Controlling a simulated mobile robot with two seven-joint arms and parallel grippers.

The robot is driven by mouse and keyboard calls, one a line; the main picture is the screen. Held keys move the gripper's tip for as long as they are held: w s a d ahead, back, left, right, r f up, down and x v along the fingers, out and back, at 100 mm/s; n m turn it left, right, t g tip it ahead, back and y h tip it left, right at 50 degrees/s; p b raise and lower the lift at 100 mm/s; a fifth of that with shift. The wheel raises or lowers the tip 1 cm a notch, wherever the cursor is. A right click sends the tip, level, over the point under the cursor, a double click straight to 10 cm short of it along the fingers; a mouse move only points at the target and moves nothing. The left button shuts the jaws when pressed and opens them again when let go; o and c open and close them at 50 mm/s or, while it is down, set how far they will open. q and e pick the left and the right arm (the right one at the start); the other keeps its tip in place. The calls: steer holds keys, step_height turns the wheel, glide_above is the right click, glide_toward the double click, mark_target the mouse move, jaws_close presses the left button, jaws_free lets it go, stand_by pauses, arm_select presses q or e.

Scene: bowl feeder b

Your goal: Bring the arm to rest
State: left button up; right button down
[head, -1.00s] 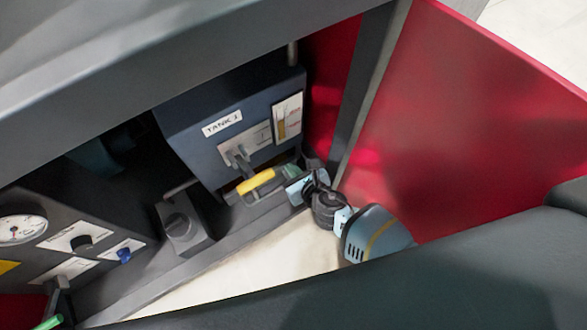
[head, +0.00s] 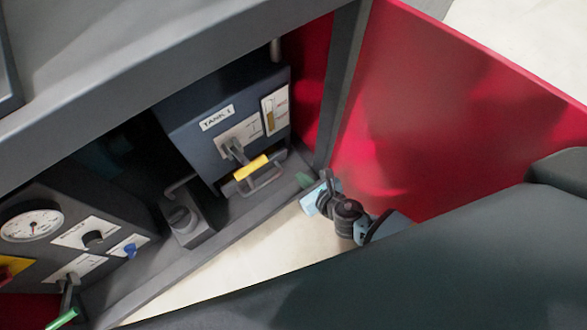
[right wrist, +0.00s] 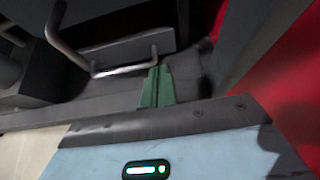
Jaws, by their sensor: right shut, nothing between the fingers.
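My right gripper (head: 305,180) has green fingers, closed together and empty. It is just outside the cabinet opening, to the right of the yellow lever handle (head: 251,168) and apart from it. In the right wrist view the closed fingers (right wrist: 157,88) point into the cabinet, by a bent grey metal bar (right wrist: 125,68). My right arm reaches in from the lower right and hides part of the floor. My left gripper is not in view.
The tank box (head: 195,130), labelled TANK 1, stands inside the cabinet. An open red door (head: 450,120) rises close to the right of my gripper. A gauge panel (head: 65,245) with knobs and a green-handled lever (head: 62,319) is at lower left. Pale floor (head: 255,255) is clear.

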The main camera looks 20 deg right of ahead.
steer(key=shift+p+v, duration=0.55)
steer(key=shift+v, duration=1.4)
